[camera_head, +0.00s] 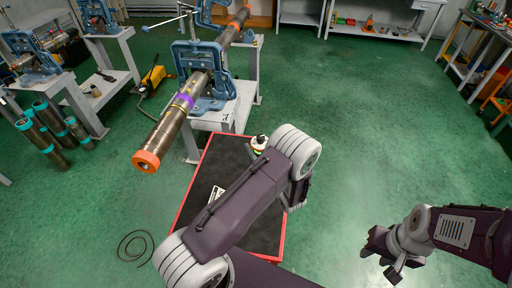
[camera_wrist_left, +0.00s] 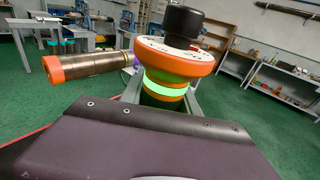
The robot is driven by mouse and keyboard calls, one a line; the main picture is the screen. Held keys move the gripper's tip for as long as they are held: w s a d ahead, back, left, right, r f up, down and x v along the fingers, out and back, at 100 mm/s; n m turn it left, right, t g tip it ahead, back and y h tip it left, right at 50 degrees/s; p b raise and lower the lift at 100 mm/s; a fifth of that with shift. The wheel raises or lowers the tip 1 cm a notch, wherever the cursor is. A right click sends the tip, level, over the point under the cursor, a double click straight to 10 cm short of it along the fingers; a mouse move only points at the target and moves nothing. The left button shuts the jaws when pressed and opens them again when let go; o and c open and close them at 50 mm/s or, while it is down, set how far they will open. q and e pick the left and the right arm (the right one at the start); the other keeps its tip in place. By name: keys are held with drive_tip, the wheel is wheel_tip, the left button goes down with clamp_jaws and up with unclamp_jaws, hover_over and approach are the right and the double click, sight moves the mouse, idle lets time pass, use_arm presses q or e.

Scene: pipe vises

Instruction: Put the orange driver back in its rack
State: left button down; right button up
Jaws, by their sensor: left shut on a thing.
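The orange driver (camera_wrist_left: 180,62) stands upright in the left wrist view, with a black knob on top, a white dial face, an orange flange and a glowing green band. Its lower end is hidden behind the dark purple shell of my left gripper (camera_wrist_left: 160,112), which is shut on it. In the head view the driver (camera_head: 259,144) shows small, just left of my left wrist joint, over the far part of the cart. I cannot make out the driver's rack.
A red-edged cart (camera_head: 208,172) with a black top lies under my left arm. Beyond it, a long orange-capped pipe (camera_head: 165,133) rests in blue vises (camera_head: 214,88) and juts towards the cart. Short pipes (camera_head: 50,128) stand at left. Green floor at right is clear.

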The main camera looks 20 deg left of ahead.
use_arm(q)
drive_tip(key=shift+f+b, duration=3.45)
drive_tip(key=shift+f, duration=0.4)
idle(2.8)
drive_tip(key=c, duration=0.8)
unclamp_jaws()
drive_tip(key=shift+f, duration=0.1)
drive_tip(key=shift+s+d, duration=0.15)
drive_tip(key=shift+d, duration=0.1)
drive_tip(key=b+v, duration=0.2)
drive_tip(key=v, duration=0.6)
drive_tip(key=shift+s+d, duration=0.2)
drive_tip(key=shift+d, duration=0.05)
